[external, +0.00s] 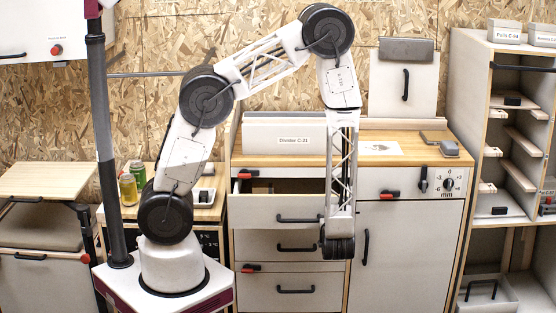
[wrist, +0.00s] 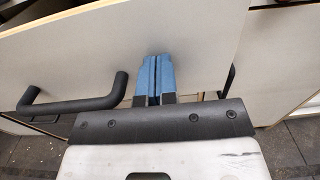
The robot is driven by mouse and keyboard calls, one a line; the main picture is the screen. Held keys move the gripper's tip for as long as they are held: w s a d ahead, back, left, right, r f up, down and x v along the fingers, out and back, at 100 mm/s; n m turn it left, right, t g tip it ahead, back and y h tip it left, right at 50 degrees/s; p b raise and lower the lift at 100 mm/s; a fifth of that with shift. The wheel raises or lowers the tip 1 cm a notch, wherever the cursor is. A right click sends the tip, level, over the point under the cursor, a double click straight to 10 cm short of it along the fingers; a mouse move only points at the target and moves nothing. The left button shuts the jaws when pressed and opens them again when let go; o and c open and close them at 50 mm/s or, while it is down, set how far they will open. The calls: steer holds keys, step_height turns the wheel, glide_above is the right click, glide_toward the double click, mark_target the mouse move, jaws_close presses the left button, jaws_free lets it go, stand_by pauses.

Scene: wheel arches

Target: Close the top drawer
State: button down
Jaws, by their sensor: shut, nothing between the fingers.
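The top drawer (external: 255,212) of the workbench cabinet stands open in the external view, with its inside showing above its pale front and black handle (external: 298,219). In the wrist view, my gripper (wrist: 157,58) has its two blue fingers together, with nothing between them. They are in front of a pale panel (wrist: 205,35), to the right of a black bar handle (wrist: 75,100). I cannot tell whether the fingertips touch the panel. In the external view my arm hangs down at the right end of the drawers; the fingers are hidden there.
Two lower drawers with black handles (external: 296,248) sit below and look shut. A cabinet door (external: 405,245) is on the right. A bin (external: 285,132) and a flat grey device (external: 440,148) rest on the worktop (external: 415,158). Cans (external: 128,189) stand at left.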

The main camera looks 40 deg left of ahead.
steer(key=x, duration=1.4)
steer(key=shift+w+a, duration=0.15)
steer(key=shift+w, duration=0.05)
steer(key=shift+w, duration=0.15)
steer(key=v, duration=1.4)
steer(key=shift+s, duration=0.35)
stand_by(0.5)
